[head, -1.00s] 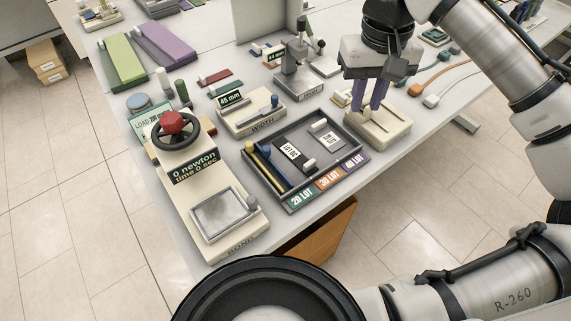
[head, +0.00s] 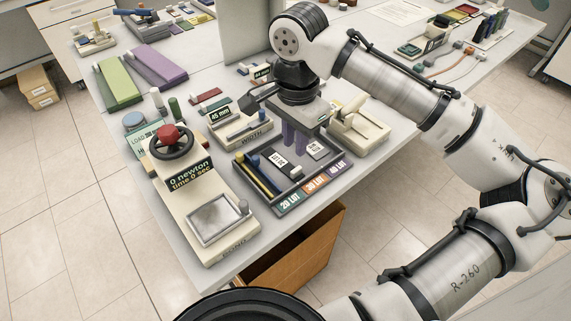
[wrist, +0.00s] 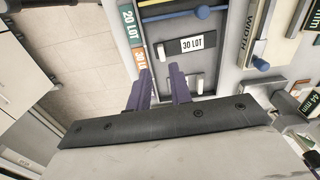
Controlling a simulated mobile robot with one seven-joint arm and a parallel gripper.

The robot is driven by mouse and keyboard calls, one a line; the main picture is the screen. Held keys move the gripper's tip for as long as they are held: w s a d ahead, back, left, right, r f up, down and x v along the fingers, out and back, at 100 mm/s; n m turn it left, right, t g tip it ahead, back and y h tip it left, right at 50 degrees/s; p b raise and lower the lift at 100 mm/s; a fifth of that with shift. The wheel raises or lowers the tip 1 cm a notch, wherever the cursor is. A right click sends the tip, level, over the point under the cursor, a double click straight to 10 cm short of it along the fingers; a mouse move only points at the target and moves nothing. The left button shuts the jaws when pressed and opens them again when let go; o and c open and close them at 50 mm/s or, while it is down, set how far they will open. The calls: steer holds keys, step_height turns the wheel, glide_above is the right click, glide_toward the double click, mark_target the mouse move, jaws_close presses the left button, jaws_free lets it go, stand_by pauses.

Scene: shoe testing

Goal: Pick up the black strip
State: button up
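A black strip (head: 276,161) with a white lot label lies in the middle compartment of the dark grey tray (head: 268,208). In the wrist view the black strip (wrist: 170,48) reads "30 LOT" and lies just beyond my fingertips. My gripper (head: 294,145) hangs over the back right part of the tray, near the strip. Its two purple fingers are apart with nothing between them in the wrist view (wrist: 160,71). The fingers stand over the neighbouring compartment, apart from the black strip.
A grey labelled strip (head: 318,149) lies in the right compartment. A yellow rod and a blue-knobbed rod lie in the left one. The width gauge (head: 238,132) stands behind, the bond tester (head: 205,200) left, and a cream fixture (head: 360,127) right.

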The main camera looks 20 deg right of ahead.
mark_target(296, 169)
step_height(296, 169, down, 3)
steer(key=shift+f, duration=0.1)
steer(key=shift+w+d+f+p, duration=0.15)
steer(key=shift+f+p, duration=0.3)
steer(key=shift+f, duration=0.9)
steer(key=shift+w+d+f+p, duration=0.15)
steer(key=shift+f+p, duration=0.3)
steer(key=shift+f, duration=0.9)
steer(key=shift+s, duration=0.1)
jaws_close()
